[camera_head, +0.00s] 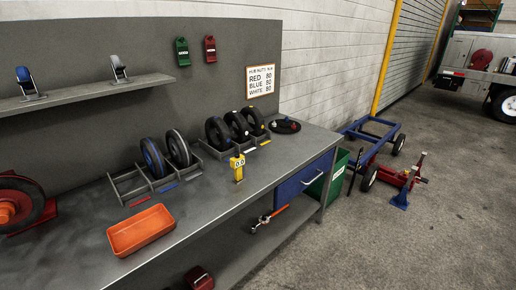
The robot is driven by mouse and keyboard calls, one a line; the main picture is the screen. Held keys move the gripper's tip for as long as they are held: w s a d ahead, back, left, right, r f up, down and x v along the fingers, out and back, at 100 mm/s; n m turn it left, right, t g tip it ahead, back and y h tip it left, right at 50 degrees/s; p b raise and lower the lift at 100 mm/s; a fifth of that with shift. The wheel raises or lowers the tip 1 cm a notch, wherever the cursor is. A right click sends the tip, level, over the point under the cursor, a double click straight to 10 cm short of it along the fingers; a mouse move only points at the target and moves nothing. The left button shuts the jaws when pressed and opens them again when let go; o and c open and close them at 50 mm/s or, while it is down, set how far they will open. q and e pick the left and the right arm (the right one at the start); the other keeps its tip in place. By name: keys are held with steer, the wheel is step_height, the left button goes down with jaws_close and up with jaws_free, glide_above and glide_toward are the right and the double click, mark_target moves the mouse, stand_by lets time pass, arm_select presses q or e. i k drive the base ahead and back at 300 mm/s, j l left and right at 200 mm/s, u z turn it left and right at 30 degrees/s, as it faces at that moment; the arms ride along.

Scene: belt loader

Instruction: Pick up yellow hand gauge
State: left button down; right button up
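The yellow hand gauge (238,166) stands upright on the grey workbench (205,198), near the middle of the bench top. It has a light display on its face and a narrow lower end. Nothing is touching it from my side. Neither of my grippers shows in the head view.
Wheel racks (131,186) with several black wheels (178,148) stand behind and beside the gauge. An orange tray (141,230) lies to its left. A shelf (95,92) juts from the back panel. Open concrete floor (420,235) lies to the right.

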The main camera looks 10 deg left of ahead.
mark_target(236, 163)
steer(key=i+l+u, duration=0.1)
steer(key=u, duration=0.4)
steer(key=l+u, duration=0.15)
steer(key=u, duration=0.35)
steer(key=i+l+u, duration=0.1)
steer(key=u, duration=0.4)
steer(key=l+u, duration=0.25)
steer(key=u, duration=0.25)
steer(key=l+u, duration=0.15)
steer(key=l, duration=0.3)
steer(key=k+l+u, duration=0.1)
steer(key=l, duration=0.3)
steer(key=k+l+u, duration=0.15)
steer(key=l, duration=0.25)
steer(key=l+u, duration=0.15)
steer(key=l, duration=0.3)
steer(key=k+l+u, duration=0.1)
steer(key=l, duration=0.3)
steer(key=k+l+u, duration=0.15)
steer(key=l, duration=0.2)
steer(key=k+l+u, duration=0.15)
steer(key=l, duration=0.2)
